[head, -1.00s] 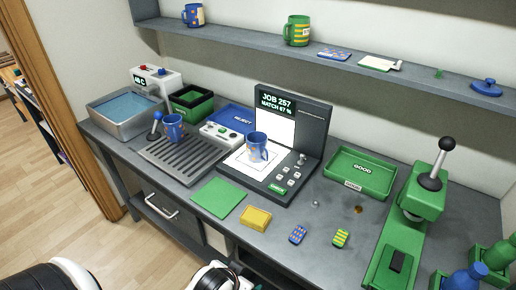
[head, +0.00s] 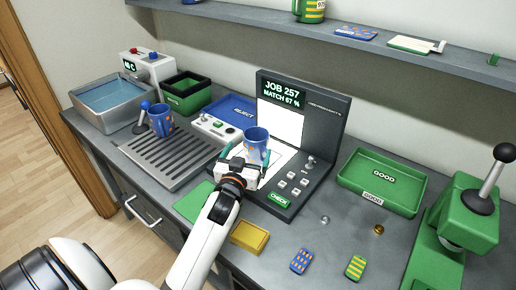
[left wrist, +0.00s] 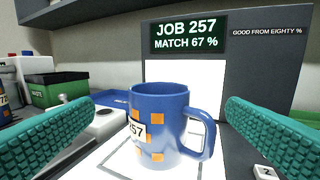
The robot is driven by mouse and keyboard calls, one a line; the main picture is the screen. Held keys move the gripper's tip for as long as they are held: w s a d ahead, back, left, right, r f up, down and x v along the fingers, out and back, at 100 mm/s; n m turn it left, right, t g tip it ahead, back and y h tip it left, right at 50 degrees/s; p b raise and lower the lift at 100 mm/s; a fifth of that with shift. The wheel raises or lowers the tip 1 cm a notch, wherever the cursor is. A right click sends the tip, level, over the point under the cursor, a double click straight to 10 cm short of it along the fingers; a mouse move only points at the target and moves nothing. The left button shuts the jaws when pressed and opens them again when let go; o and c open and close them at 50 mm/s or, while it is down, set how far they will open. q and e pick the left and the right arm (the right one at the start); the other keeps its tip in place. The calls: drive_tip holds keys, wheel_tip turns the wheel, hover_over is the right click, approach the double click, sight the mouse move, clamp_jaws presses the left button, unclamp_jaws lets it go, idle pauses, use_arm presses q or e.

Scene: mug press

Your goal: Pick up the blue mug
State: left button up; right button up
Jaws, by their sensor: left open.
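A blue mug (head: 256,145) with orange patches stands upright on the white pad of the check station. In the left wrist view the blue mug (left wrist: 158,125) shows a label reading 57 and its handle on the right. My left gripper (head: 242,165) is at the near side of this mug. Its teal fingers (left wrist: 160,130) are spread wide, one on each side of the mug, with gaps to both. A second blue mug (head: 161,120) with orange spots stands at the back of the slatted rack. My right gripper is not in view.
The station's screen (head: 283,95) reads JOB 257, MATCH 67 %. A blue REJECT tray (head: 232,108) and green GOOD tray (head: 350,185) flank it. A green lever press (head: 468,215) stands right.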

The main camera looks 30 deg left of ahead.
sight(252, 143)
use_arm(q)
drive_tip(key=x, duration=0.2)
drive_tip(key=shift+w+a, duration=0.1)
drive_tip(key=shift+w, duration=0.3)
drive_tip(key=shift+w+a, duration=0.1)
drive_tip(key=shift+w, duration=0.2)
drive_tip(key=shift+w+a+r+p, duration=0.1)
drive_tip(key=shift+w+a+p, duration=0.1)
drive_tip(key=shift+w+p, duration=0.35)
drive_tip(key=x, duration=0.3)
drive_tip(key=shift+w+a, duration=0.1)
drive_tip(key=shift+w, duration=0.4)
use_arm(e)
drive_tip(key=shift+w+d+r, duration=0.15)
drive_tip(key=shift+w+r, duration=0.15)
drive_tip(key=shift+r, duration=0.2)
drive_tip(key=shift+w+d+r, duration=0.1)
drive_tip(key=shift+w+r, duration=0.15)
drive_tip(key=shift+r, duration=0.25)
use_arm(q)
drive_tip(key=shift+c, duration=0.5)
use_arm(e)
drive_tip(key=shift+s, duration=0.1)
use_arm(q)
drive_tip(key=c, duration=1.5)
drive_tip(key=shift+c, duration=1.1)
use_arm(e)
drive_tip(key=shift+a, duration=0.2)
